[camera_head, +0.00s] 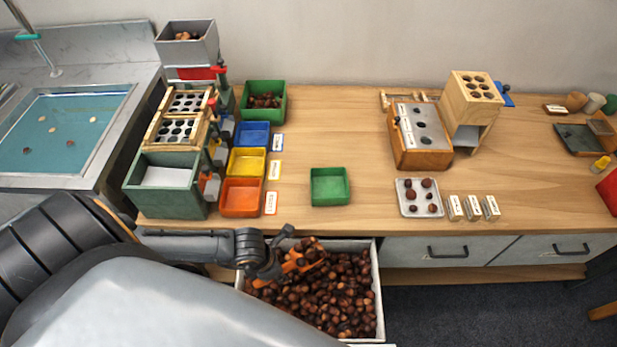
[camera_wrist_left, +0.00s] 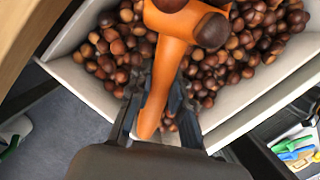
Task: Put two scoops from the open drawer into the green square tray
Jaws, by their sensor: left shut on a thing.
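The open drawer (camera_head: 379,300) below the table's front edge is full of brown chestnuts (camera_head: 330,305). My left gripper (camera_head: 268,268) is over the drawer's left part, shut on the handle of an orange scoop (camera_head: 291,264). In the left wrist view the scoop (camera_wrist_left: 171,65) points away from the fingers (camera_wrist_left: 155,115), with large chestnuts in its bowl. Whether the scoop touches the chestnuts below, I cannot tell. The green square tray (camera_head: 329,187) stands on the table behind the drawer and looks empty. My right gripper is not in view.
Blue, yellow and orange trays (camera_head: 241,197) stand left of the green tray. A deeper green bin (camera_head: 264,97) with chestnuts is farther back. A white tray (camera_head: 420,198) with several chestnuts and small labelled blocks (camera_head: 473,208) stand right. The table around the green tray is clear.

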